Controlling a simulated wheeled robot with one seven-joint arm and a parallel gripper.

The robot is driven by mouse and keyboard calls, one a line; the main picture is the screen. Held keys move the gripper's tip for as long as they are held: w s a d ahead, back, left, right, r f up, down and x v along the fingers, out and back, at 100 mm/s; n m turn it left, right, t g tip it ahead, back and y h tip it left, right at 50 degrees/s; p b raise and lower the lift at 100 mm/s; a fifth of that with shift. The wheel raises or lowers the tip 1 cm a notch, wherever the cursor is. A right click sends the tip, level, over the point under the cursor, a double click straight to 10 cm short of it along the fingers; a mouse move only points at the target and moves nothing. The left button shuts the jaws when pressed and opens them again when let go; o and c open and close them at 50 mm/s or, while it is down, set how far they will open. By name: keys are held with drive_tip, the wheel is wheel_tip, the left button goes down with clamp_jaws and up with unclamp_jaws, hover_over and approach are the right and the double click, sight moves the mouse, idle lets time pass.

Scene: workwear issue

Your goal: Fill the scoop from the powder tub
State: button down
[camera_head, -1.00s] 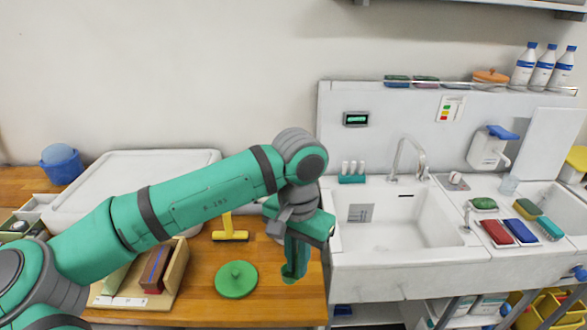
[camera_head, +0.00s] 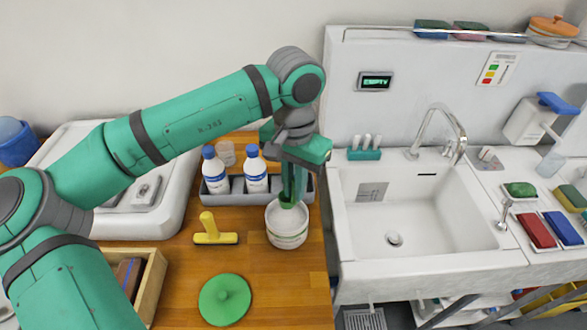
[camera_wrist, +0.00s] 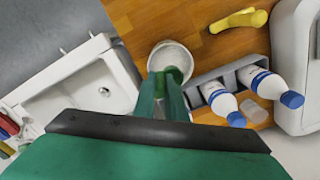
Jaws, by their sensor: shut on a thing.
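The white powder tub (camera_head: 288,236) stands open on the wooden counter, left of the sink. My gripper (camera_head: 293,182) is above it, pointing down, shut on the green scoop (camera_head: 288,204). The scoop's lower end is at the tub's mouth, inside the rim as far as I can see. In the wrist view the tub (camera_wrist: 183,54) shows its round opening, and the scoop (camera_wrist: 165,72) reaches to it. How much powder the scoop holds is hidden.
A grey rack (camera_head: 228,196) with blue-capped white bottles (camera_head: 214,170) stands just behind the tub. A yellow squeegee-like tool (camera_head: 213,232) lies to its left. A wooden box (camera_head: 152,285) is at front left. The sink (camera_head: 425,210) is to the right.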

sight(294, 203)
drive_tip(key=shift+w+f, duration=0.15)
drive_tip(key=shift+f, duration=2.8)
drive_tip(key=shift+f, duration=0.65)
drive_tip(key=shift+r, duration=3.55)
